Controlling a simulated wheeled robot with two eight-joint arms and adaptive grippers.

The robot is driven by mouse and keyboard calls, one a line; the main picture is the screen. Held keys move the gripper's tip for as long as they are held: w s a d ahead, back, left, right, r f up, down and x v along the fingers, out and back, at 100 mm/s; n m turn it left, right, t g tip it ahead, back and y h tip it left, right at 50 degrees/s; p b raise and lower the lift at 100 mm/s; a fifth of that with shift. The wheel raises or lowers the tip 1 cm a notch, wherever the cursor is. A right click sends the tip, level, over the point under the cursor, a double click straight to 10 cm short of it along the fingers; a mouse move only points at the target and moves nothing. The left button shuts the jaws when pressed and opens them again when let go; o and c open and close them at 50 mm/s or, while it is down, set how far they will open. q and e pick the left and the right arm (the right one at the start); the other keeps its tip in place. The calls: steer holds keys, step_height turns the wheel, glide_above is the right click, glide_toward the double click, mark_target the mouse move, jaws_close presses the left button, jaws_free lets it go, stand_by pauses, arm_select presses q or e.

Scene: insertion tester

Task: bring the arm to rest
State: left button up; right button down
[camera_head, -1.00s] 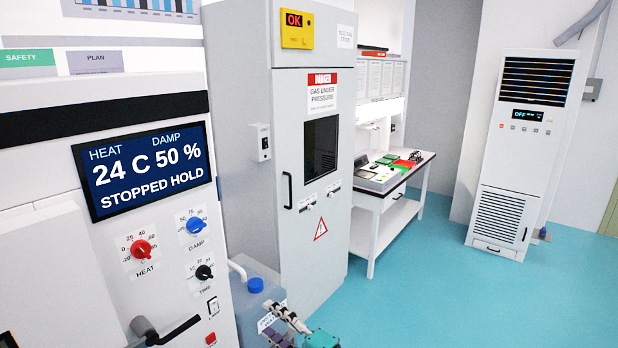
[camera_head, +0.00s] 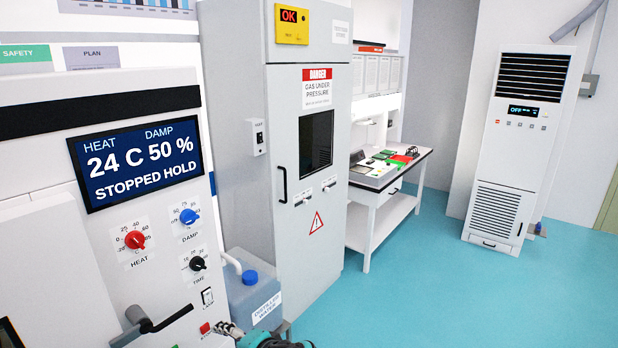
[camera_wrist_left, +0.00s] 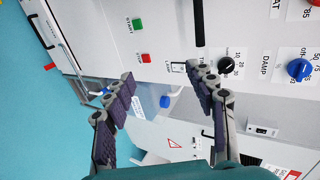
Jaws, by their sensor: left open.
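My left gripper (camera_head: 228,329) shows at the bottom edge of the head view, in front of the white test chamber's lower right corner and the distilled water can (camera_head: 254,290). Most of its arm is cut off by the frame. In the left wrist view the left gripper (camera_wrist_left: 160,78) has its two dark padded fingers spread wide with nothing between them. Beyond them are the chamber's front, with a green START button (camera_wrist_left: 137,24) and a red STOP button (camera_wrist_left: 145,58), and the can's blue cap (camera_wrist_left: 165,101). My right gripper is in neither view.
The chamber display (camera_head: 143,160) reads 24 C, 50 %, STOPPED HOLD. A grey gas cabinet (camera_head: 314,230) stands behind the can. A workbench (camera_head: 385,197) and a white air unit (camera_head: 517,150) stand farther back. The turquoise floor (camera_head: 450,300) at right is clear.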

arm_select(q)
steer(key=s+f+n+h, duration=0.2)
steer(key=s+n+h, duration=0.1)
steer(key=s, duration=0.4)
steer(key=s+f+n+h, duration=0.3)
steer(key=s+n+h, duration=0.1)
steer(key=s+h, duration=0.2)
steer(key=shift+s+f, duration=0.25)
steer(key=shift+s, duration=0.65)
